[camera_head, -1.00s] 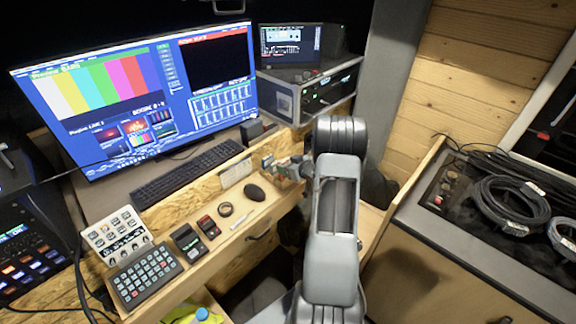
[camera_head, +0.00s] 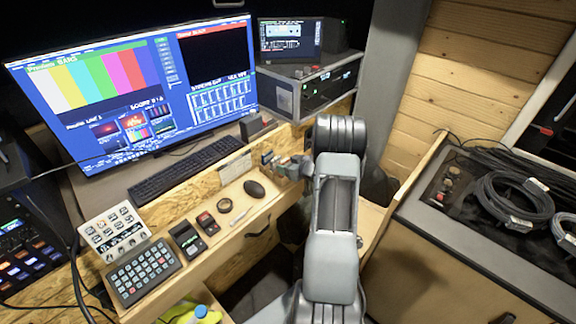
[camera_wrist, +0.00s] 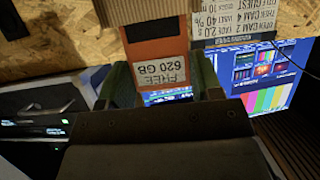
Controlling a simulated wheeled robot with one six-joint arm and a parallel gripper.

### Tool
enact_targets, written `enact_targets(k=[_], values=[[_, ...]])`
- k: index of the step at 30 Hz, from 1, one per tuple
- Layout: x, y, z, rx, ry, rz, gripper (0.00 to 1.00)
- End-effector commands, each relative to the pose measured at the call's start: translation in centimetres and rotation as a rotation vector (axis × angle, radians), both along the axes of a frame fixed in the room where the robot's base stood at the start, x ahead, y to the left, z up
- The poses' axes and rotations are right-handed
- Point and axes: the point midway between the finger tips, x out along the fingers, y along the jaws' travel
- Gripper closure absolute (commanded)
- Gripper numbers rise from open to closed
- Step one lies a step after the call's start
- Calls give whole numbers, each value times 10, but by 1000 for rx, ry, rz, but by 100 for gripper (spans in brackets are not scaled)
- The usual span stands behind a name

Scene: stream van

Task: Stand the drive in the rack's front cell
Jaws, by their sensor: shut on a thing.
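In the wrist view my gripper (camera_wrist: 166,82) is shut on an orange drive (camera_wrist: 155,48). The drive's white label reads "FREE 620 GB" upside down, and it lies between the two dark green-grey fingers. A brown-grey ribbed block (camera_wrist: 143,10) shows at the drive's far end; I cannot tell whether it is part of the drive or of the rack. In the head view my gripper (camera_head: 290,166) is small, above the desk's right end beside the mouse, partly behind my arm. I cannot make out the rack or its front cell for sure.
A black mouse (camera_head: 254,189), a tape roll (camera_head: 225,205) and small devices lie on the wooden desk ledge left of my gripper. A printed sheet (camera_head: 235,167) is on the board behind. A large monitor (camera_head: 130,95) and an equipment case (camera_head: 310,90) stand behind. Coiled cables (camera_head: 515,200) lie at right.

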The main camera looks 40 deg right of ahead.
Motion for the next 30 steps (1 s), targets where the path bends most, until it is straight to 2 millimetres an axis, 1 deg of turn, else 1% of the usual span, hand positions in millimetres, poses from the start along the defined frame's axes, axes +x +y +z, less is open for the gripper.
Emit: enact_targets(k=[27,28,30], values=[[0,0,-21,0,-1,0,66],[0,0,-20,0,-1,0,39],[0,0,-20,0,-1,0,32]])
